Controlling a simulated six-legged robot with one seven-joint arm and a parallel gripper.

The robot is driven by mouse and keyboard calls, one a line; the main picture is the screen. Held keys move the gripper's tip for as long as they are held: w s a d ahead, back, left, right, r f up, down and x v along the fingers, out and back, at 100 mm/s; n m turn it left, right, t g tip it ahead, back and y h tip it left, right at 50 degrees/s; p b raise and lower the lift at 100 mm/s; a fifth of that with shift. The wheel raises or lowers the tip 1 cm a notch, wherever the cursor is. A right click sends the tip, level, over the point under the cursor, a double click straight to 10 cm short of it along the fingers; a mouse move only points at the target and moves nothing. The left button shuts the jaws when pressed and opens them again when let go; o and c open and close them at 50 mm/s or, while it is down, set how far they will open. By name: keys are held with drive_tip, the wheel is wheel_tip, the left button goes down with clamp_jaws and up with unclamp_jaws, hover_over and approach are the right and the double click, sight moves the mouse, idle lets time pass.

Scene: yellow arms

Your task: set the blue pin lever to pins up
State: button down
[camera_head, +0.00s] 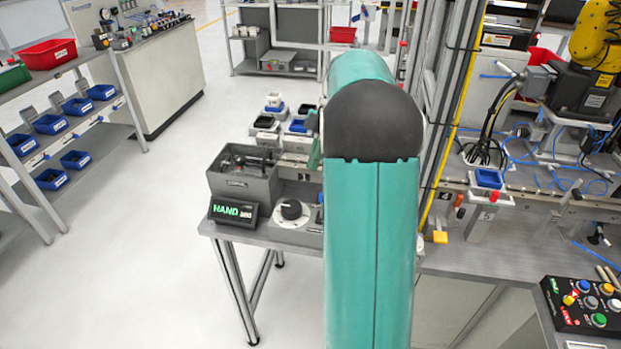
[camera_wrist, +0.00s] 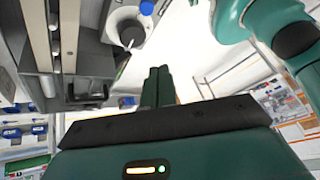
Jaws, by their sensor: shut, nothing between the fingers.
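My gripper (camera_wrist: 158,72) shows in the wrist view as two green fingers pressed together, with nothing between them. In the head view my teal arm hides most of it. A small blue piece (camera_wrist: 146,7), perhaps the blue pin lever's tip, shows at the top edge of the wrist view, apart from my fingers and beyond them. In the head view a small blue patch (camera_head: 320,214) shows at the edge of my arm, right of a round dial (camera_head: 291,210). I cannot tell the lever's setting; my arm hides much of that area.
A grey bin (camera_head: 243,185) and a sign reading HAND (camera_head: 234,212) stand on the bench left of the dial. A yellow post and cables stand to the right, with a button box (camera_head: 588,304) at lower right.

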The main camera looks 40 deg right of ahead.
drive_tip(key=shift+v, duration=1.25)
drive_tip(key=shift+w, duration=0.1)
